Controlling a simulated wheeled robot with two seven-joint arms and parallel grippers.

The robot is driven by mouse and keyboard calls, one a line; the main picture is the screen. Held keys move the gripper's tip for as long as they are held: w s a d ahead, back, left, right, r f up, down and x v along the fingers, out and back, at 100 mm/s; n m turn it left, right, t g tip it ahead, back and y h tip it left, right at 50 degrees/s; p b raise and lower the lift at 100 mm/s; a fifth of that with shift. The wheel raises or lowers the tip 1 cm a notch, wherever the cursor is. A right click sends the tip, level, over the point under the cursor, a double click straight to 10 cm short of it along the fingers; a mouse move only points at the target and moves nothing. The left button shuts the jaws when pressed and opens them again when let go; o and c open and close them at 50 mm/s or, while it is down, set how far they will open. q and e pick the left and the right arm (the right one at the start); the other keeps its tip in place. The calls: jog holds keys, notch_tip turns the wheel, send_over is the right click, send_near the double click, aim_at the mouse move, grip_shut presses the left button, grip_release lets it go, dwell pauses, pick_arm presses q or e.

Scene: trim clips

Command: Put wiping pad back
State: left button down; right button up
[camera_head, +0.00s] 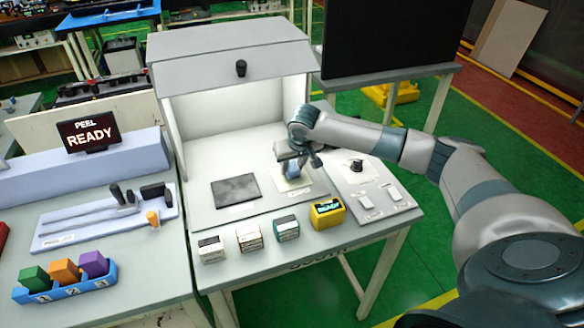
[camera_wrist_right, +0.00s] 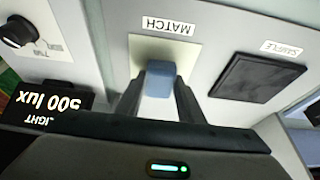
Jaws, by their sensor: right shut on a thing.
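My right gripper (camera_head: 291,158) is inside the open front of the light booth, at its right side. In the right wrist view its two fingers are shut on a small blue block (camera_wrist_right: 160,80), which I take to be the wiping pad. The block also shows in the head view (camera_head: 293,173), partly hidden by the gripper. It is over a pale plate (camera_wrist_right: 146,50) labelled MATCH; I cannot tell whether it touches the plate. A dark square (camera_head: 236,191) labelled SAMPLE lies to the left on the booth floor. My left gripper is not in view.
A black knob (camera_head: 356,165) is to the right. A blue tray (camera_head: 66,290) with coloured blocks and a PEEL READY screen (camera_head: 89,132) are left.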

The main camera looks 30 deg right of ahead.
jog(key=shift+f, duration=0.75)
jog(key=o, duration=1)
jog(key=shift+f, duration=0.1)
jog(key=b+v, duration=0.2)
jog(key=v, duration=1)
